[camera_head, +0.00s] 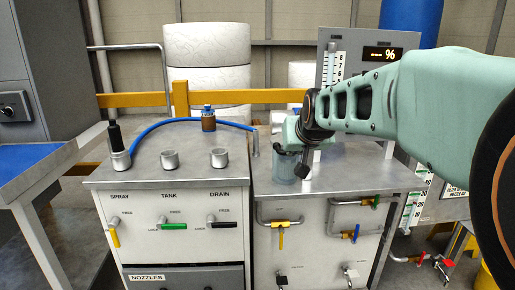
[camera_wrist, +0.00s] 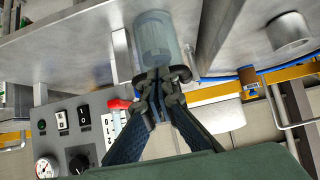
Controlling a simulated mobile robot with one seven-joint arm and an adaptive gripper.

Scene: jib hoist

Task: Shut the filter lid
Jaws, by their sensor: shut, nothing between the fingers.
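A clear filter bowl (camera_head: 283,168) stands on the grey top of the right cabinet in the head view, partly hidden by my arm. In the wrist view the clear bowl (camera_wrist: 153,25) is at the top middle, with a paler cylinder inside it. My gripper (camera_head: 303,172) points down at the bowl's right side in the head view. In the wrist view my gripper (camera_wrist: 160,78) is shut and empty, its fingertips overlapping the bowl's near end. I cannot tell whether they touch. I cannot make out the filter lid clearly in either view.
Metal cups (camera_head: 170,159) and a blue hose (camera_head: 150,130) are on the left cabinet. A gauge panel (camera_head: 350,60) stands behind my arm. Valve handles (camera_head: 281,235) stick out of the right cabinet's front.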

